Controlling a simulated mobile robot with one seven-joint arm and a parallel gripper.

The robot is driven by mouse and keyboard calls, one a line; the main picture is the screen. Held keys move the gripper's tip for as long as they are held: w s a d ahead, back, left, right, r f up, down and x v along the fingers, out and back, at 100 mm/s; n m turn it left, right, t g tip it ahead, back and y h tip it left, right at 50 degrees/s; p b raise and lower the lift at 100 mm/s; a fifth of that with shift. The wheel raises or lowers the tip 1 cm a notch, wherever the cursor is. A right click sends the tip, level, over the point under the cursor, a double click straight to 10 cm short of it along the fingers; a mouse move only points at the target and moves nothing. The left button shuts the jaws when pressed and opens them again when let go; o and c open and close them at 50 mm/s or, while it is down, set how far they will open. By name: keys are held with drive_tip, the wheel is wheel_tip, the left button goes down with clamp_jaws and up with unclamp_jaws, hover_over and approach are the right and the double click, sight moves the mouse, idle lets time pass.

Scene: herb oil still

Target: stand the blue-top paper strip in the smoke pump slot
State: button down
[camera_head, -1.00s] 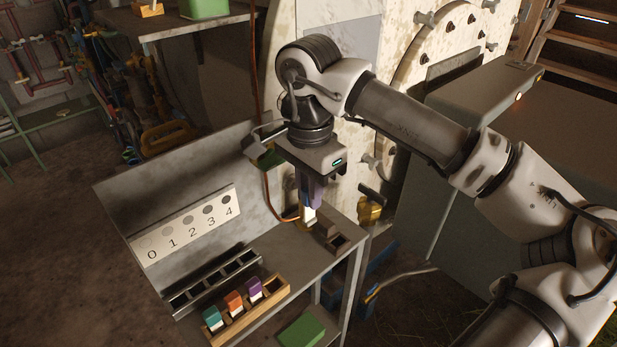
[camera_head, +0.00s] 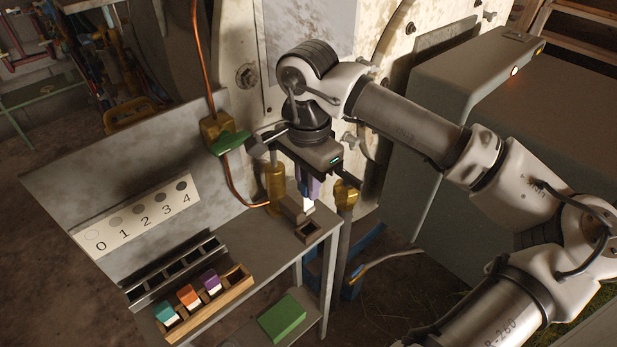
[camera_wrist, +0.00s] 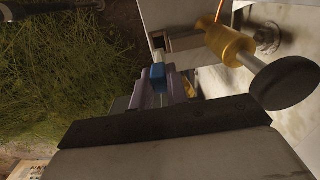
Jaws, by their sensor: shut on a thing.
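My gripper (camera_head: 312,187) is shut on the blue-top paper strip (camera_head: 308,207), whose white lower end points down below the fingers. In the wrist view the strip's blue top (camera_wrist: 158,74) sits between my purple fingers (camera_wrist: 161,90), with its pale end beyond. The smoke pump slot (camera_head: 309,229) is a dark opening in a small brown block at the bench's right end. The strip's lower end is close to the block, seemingly just above it. The wrist view shows the block (camera_wrist: 186,42) beside the strip's end. I cannot tell whether the strip is in line with the opening.
A brass pump body (camera_head: 276,184) stands close behind my gripper; its black knob (camera_wrist: 285,83) shows in the wrist view. A wooden rack (camera_head: 236,284) holds teal, orange and purple-top strips. A green box (camera_head: 283,317) is below.

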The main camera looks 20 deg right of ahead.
sight(308, 208)
drive_tip(key=shift+f+b, duration=1.2)
drive_tip(key=shift+f, duration=1.35)
drive_tip(key=shift+r, duration=0.15)
drive_tip(key=shift+b, duration=0.7)
drive_tip(key=shift+f+b, duration=1.25)
drive_tip(key=c, duration=1.3)
unclamp_jaws()
drive_tip(key=shift+r, duration=0.1)
wheel_tip(308, 208, up, 14)
drive_tip(key=shift+f, duration=0.1)
